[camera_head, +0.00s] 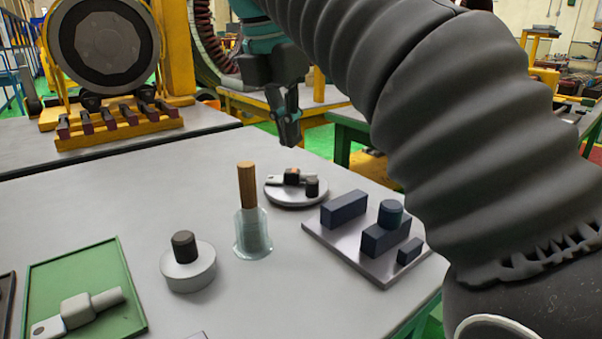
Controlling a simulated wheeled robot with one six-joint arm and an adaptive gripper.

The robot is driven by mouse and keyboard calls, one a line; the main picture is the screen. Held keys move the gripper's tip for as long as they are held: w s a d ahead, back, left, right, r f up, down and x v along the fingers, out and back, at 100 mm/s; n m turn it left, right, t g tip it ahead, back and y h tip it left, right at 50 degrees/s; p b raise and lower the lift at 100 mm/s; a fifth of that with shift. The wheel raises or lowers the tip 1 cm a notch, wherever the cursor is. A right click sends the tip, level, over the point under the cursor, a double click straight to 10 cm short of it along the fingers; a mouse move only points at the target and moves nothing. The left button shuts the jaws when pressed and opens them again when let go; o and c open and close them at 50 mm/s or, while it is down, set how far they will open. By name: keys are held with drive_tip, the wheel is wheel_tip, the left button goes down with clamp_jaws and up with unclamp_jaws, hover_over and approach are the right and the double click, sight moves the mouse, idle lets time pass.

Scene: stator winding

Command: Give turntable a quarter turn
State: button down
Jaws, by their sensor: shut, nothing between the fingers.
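The turntable appears to be the round grey disc (286,198) near the back edge of the grey table in the head view. On it lie a light metal piece with a dark block (291,176) and a short dark cylinder (312,187), which stands near the disc's right side. My gripper (290,141) points down with its fingers shut and empty. In the picture it is just above the disc's far side, with a visible gap between the fingertips and the parts on it.
A glass jar (252,236) with a wooden handle stands left of the disc. A plate (348,252) with dark blocks is at right. A round white base (188,274) with a black knob and a green tray (118,262) holding a metal part are at left. My arm covers the right side.

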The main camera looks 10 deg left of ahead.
sight(304, 199)
drive_tip(key=x, duration=0.9)
drive_tip(key=shift+d+b, duration=0.15)
drive_tip(key=shift+b, duration=0.15)
